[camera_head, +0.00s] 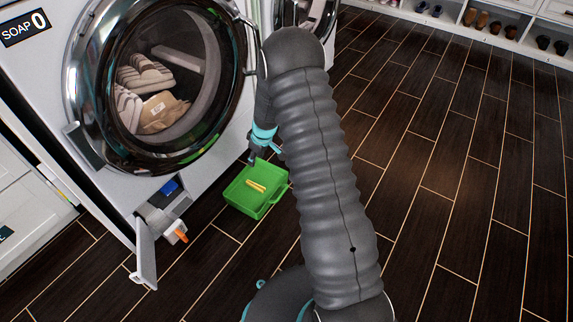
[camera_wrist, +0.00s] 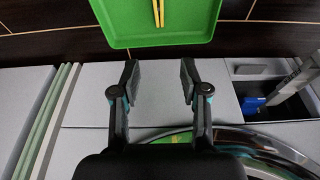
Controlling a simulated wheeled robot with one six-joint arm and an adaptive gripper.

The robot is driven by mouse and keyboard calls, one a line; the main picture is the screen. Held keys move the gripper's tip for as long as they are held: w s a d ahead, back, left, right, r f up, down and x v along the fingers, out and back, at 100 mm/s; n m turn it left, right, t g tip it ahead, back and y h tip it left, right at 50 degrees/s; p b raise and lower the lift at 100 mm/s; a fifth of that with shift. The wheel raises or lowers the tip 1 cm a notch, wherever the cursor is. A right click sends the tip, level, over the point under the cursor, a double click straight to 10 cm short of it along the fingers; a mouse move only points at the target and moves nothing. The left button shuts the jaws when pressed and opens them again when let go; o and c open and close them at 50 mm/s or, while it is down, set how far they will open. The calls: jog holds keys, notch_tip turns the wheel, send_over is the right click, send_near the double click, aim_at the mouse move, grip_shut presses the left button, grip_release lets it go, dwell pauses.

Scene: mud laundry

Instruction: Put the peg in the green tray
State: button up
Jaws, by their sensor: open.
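A yellow peg (camera_head: 256,186) lies inside the green tray (camera_head: 239,196) on the dark floor in front of the washer. In the wrist view the peg (camera_wrist: 158,12) is at the top edge, partly cut off, resting on the bottom of the tray (camera_wrist: 120,22). My gripper (camera_head: 263,157) is above the tray's far side, close to the washer front. In the wrist view the fingers of my gripper (camera_wrist: 160,80) are wide apart, with nothing between them. The peg is beyond the fingertips, apart from them.
The washer's round glass door (camera_head: 160,85) stands beside my arm, with striped items behind it. A small lower hatch (camera_head: 146,255) hangs open, with a blue part (camera_head: 170,187) and an orange part (camera_head: 181,236). Shoes (camera_head: 482,20) stand on a far shelf. The floor at right is clear.

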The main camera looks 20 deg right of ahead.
jog(key=s+a+r+m, duration=0.1)
jog(key=s+r, duration=0.3)
jog(key=r, duration=0.5)
jog(key=s+a+r+m+t, duration=0.1)
jog(key=s+r, duration=0.3)
jog(key=r, duration=0.6)
jog(key=s+a+r+m, duration=0.1)
jog(key=s+r, duration=0.3)
jog(key=r, duration=0.5)
jog(key=s+r+m, duration=0.1)
jog(key=s+r, duration=0.2)
jog(key=s, duration=0.5)
jog(key=s+d+r+m+t+h, duration=0.1)
jog(key=s+r, duration=0.2)
jog(key=s, duration=0.6)
jog(key=s+d+r+m+t, duration=0.1)
jog(key=s+r, duration=0.3)
jog(key=s, duration=0.5)
jog(key=shift+d+m+h, duration=0.15)
jog(key=shift+m+h, duration=0.25)
jog(key=shift+m, duration=0.2)
jog(key=shift+s, duration=0.1)
